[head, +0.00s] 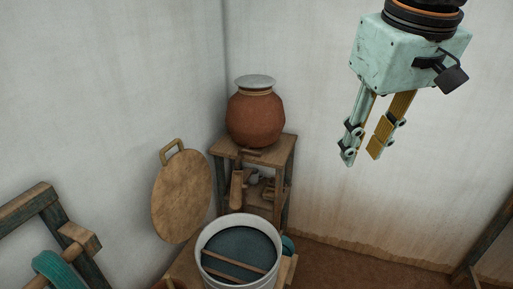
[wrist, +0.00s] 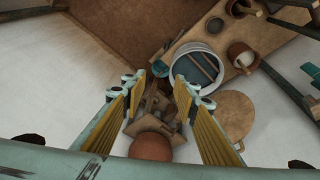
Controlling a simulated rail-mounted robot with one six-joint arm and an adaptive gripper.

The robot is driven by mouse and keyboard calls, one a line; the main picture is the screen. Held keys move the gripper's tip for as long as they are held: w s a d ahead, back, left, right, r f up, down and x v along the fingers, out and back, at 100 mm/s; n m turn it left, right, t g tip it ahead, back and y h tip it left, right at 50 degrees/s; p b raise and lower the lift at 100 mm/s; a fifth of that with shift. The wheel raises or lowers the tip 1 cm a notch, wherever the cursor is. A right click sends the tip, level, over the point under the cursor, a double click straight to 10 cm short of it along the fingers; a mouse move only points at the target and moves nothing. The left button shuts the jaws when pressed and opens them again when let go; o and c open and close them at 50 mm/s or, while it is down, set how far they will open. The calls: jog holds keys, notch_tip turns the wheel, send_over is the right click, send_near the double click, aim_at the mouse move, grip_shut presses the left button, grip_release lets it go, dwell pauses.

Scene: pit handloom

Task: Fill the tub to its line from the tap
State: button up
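The pale tub (head: 240,217) stands low at the bottom centre of the head view, with a dark blue-green surface inside and two wooden sticks across it. It also shows in the wrist view (wrist: 196,45). I cannot make out a fill line. A clay pot (head: 254,118) with a pale lid sits on a wooden stand behind the tub. A small brown piece at its base (head: 251,152) may be the tap, but I cannot tell. My gripper (head: 362,157) is open and empty, high to the right of the pot, fingers pointing down; it also shows in the wrist view (wrist: 159,84).
A round wooden board (head: 181,197) with a handle leans at the wall left of the tub. Small items sit on the stand's lower shelf (head: 262,196). A wooden frame with teal yarn (head: 58,270) is at lower left. Floor (head: 350,268) to the right is clear.

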jog(key=w+a+r+n+p, duration=0.2)
jog(key=w+a+p, duration=0.1)
jog(key=w, duration=1.2)
jog(key=n+g+p, duration=0.1)
jog(key=n+p, duration=0.7)
jog(key=n, duration=0.1)
send_over(256, 152)
jog(key=s, duration=0.3)
jog(key=s+f+x, duration=0.1)
jog(key=s+x, duration=0.2)
jog(key=x, duration=0.9)
jog(key=s+x, duration=0.2)
jog(key=x, duration=1.1)
jog(key=shift+w+a+r+h, duration=0.1)
jog(key=shift+a+h, duration=0.2)
jog(key=shift+a, duration=0.35)
jog(key=shift+p+x, duration=0.95)
jog(key=shift+x, duration=5.9)
jog(key=shift+c, duration=0.2)
